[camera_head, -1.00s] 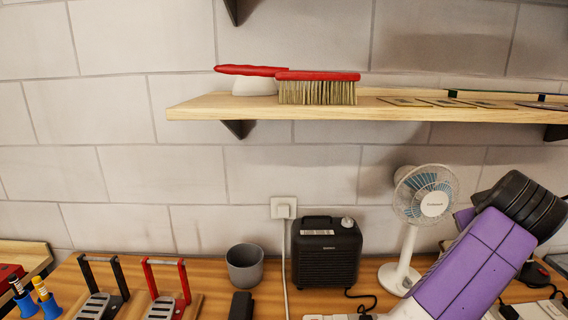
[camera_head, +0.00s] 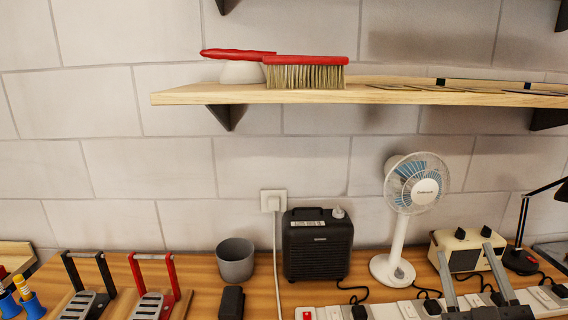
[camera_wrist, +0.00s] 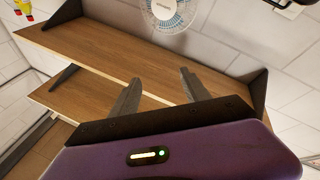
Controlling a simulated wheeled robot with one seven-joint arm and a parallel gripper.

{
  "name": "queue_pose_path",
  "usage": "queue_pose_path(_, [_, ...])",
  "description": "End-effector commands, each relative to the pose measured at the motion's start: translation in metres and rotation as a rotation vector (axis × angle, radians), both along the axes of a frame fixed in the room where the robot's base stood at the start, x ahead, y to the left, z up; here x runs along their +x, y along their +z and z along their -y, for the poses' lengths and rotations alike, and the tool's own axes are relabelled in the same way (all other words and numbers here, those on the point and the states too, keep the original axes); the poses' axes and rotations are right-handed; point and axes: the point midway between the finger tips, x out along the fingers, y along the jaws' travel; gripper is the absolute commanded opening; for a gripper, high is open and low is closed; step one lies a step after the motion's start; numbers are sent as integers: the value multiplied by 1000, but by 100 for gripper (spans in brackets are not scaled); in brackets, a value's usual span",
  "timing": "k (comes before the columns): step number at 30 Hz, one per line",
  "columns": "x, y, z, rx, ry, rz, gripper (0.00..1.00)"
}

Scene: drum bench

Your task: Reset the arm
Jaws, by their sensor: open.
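My gripper (camera_head: 466,250) shows at the lower right of the head view, its two grey fingers apart and pointing up in front of the power strip. In the wrist view my gripper (camera_wrist: 161,78) has both fingers spread with nothing between them. No task object is named, and the gripper holds nothing.
A wooden shelf (camera_head: 190,97) with a red brush (camera_head: 305,72) juts from the wall. On the bench are a fan (camera_head: 412,185), a black heater-like box (camera_head: 318,245), a grey cup (camera_head: 235,260), a lamp (camera_head: 523,250), a cream device (camera_head: 466,250) and a power strip (camera_head: 400,311).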

Motion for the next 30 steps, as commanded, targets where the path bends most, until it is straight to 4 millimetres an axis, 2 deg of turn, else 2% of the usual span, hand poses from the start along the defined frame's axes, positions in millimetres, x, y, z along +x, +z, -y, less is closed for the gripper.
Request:
queue_pose_path(1, [-14, -18, -9, 7, 41, -10, 55])
queue_pose_path(3, [-33, -37, -23, 29, 102, -18, 55])
queue_pose_path(12, [-126, -110, -70, 188, 301, -97, 55])
queue_pose_path(21, [-227, -170, -100, 390, 365, -251, 55])
queue_pose_path(30, [-319, -228, -116, 546, 293, -484, 55])
